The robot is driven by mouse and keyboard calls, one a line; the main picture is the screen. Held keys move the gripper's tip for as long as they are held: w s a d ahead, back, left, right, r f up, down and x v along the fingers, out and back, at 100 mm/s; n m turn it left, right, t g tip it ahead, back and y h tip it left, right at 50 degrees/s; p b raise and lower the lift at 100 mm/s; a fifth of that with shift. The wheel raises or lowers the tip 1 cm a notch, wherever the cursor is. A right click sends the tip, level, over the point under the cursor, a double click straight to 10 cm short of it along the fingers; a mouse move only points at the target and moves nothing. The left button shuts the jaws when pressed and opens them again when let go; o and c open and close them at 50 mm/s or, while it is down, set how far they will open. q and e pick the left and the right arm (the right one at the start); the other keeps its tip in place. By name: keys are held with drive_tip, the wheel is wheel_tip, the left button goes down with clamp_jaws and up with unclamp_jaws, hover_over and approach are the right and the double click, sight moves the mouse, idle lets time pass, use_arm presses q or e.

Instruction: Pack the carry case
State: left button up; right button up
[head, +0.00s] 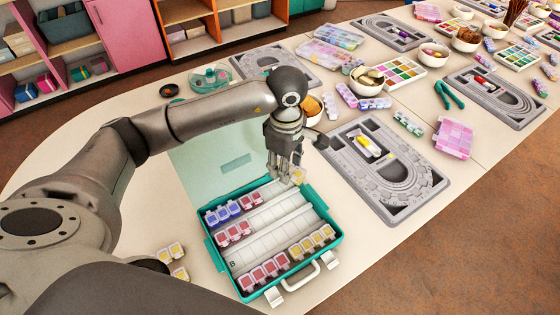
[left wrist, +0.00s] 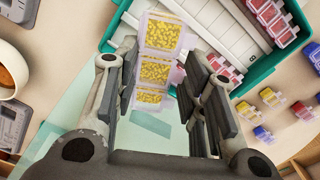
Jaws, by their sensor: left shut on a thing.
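The teal carry case (head: 335,237) lies open on the table, its pale lid (head: 205,158) folded back. In its left part are blue boxes (head: 222,213) and red boxes (head: 235,233). More red boxes (head: 263,273) lie along the front, with yellow boxes (head: 312,243) to their right. The middle slots are bare white. My left gripper (head: 283,172) is at the case's back edge, shut on a strip of clear boxes with yellow beads (left wrist: 155,72). In the head view the fingers partly hide this strip. Whether it touches the case is unclear. My right gripper is not in view.
Loose yellow boxes (head: 171,252) lie on the table left of the case; the left wrist view also shows loose red (left wrist: 302,110) and blue (left wrist: 263,134) ones. A grey bead board (head: 400,190) lies right of the case. Bowls and bead trays crowd the back.

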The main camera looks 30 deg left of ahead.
use_arm(q)
drive_tip(key=shift+w+a+f+n+b, duration=0.25)
drive_tip(key=shift+w+a+f+n, duration=0.4)
drive_tip(key=shift+f+n, duration=1.25)
drive_tip(key=shift+w+a+f+n+b, duration=0.2)
drive_tip(key=shift+w+a+f+n, duration=0.4)
drive_tip(key=shift+f+n, duration=1.25)
drive_tip(key=shift+w+a+f+n+b, duration=0.25)
drive_tip(key=shift+w+a+f+n, duration=0.55)
drive_tip(key=shift+n, duration=1.95)
drive_tip(key=shift+s+d+f+b, duration=0.1)
drive_tip(key=shift+f+b, duration=0.35)
drive_tip(key=shift+f, duration=0.35)
drive_tip(key=shift+s+d+f+b, duration=0.1)
drive_tip(key=shift+f+b, duration=0.35)
drive_tip(key=shift+f, duration=0.35)
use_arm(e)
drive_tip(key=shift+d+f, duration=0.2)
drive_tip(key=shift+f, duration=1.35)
use_arm(q)
drive_tip(key=o, duration=1.1)
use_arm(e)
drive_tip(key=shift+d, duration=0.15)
use_arm(q)
drive_tip(key=shift+a+r, duration=0.1)
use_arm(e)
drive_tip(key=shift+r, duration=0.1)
